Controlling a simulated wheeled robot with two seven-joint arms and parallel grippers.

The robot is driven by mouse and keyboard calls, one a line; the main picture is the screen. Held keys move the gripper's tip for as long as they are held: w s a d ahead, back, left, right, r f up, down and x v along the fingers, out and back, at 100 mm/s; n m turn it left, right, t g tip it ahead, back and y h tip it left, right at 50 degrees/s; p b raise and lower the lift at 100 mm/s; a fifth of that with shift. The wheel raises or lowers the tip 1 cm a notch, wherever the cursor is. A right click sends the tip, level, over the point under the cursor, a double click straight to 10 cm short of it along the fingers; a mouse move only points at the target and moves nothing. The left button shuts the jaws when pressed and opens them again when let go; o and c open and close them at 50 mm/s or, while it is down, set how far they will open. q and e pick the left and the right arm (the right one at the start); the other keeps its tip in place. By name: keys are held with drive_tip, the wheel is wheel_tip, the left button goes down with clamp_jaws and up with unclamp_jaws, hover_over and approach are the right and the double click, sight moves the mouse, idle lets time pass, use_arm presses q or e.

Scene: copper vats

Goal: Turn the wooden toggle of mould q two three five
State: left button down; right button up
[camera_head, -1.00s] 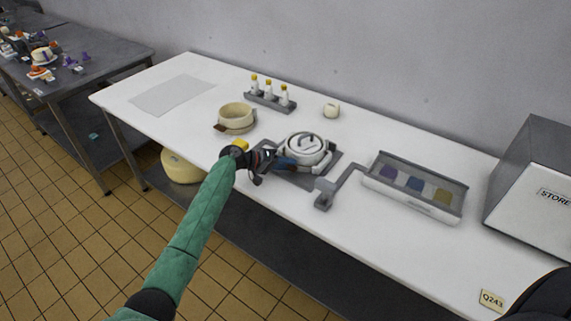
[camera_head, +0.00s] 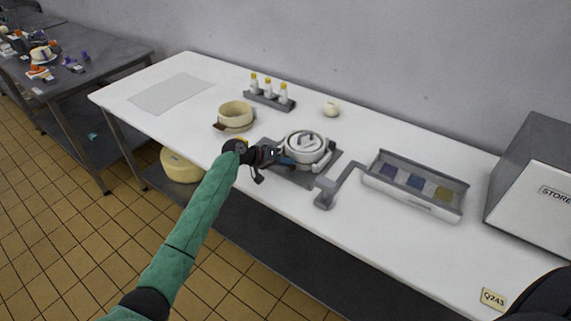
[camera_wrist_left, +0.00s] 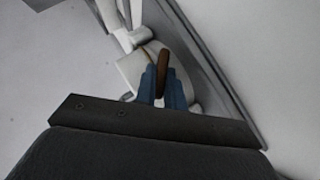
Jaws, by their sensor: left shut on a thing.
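The white round mould (camera_head: 304,147) stands on a dark grey plate (camera_head: 326,173) on the white table. My left gripper (camera_head: 291,162) is at its near left side. In the left wrist view, my blue fingertips (camera_wrist_left: 162,88) are shut on a brown wooden toggle (camera_wrist_left: 161,68), beside the mould's white body (camera_wrist_left: 136,70). The toggle stands upright in that picture, and its lower part is hidden between the fingers. No number on the mould is readable. My right gripper is not in view.
A cream bowl (camera_head: 235,115) stands left of the mould, and a rack of bottles (camera_head: 270,99) behind it. A grey bracket (camera_head: 329,190) and a tray with coloured squares (camera_head: 417,184) lie to the right. A STORE box (camera_head: 535,195) stands at far right.

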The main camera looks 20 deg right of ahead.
use_arm(q)
drive_tip(key=shift+r+m+t+y, duration=0.1)
drive_tip(key=shift+m+t+y, duration=0.3)
drive_tip(key=shift+t+y, duration=0.1)
drive_tip(key=shift+s+m+y, duration=0.1)
drive_tip(key=shift+m+y, duration=0.2)
drive_tip(key=shift+y, duration=0.1)
drive_tip(key=shift+r+t, duration=0.15)
drive_tip(key=shift+t, duration=0.35)
drive_tip(key=shift+s+d+r+m+t+y+p, duration=0.1)
drive_tip(key=shift+d+m+t+y+p, duration=0.05)
drive_tip(key=shift+m+t+y+p, duration=0.45)
drive_tip(key=shift+s+m+t+y+p, duration=0.1)
drive_tip(key=shift+m+t+y+p, duration=0.2)
drive_tip(key=shift+m+t+y, duration=0.35)
drive_tip(key=shift+d+t+y, duration=0.1)
drive_tip(key=shift+t+y, duration=0.35)
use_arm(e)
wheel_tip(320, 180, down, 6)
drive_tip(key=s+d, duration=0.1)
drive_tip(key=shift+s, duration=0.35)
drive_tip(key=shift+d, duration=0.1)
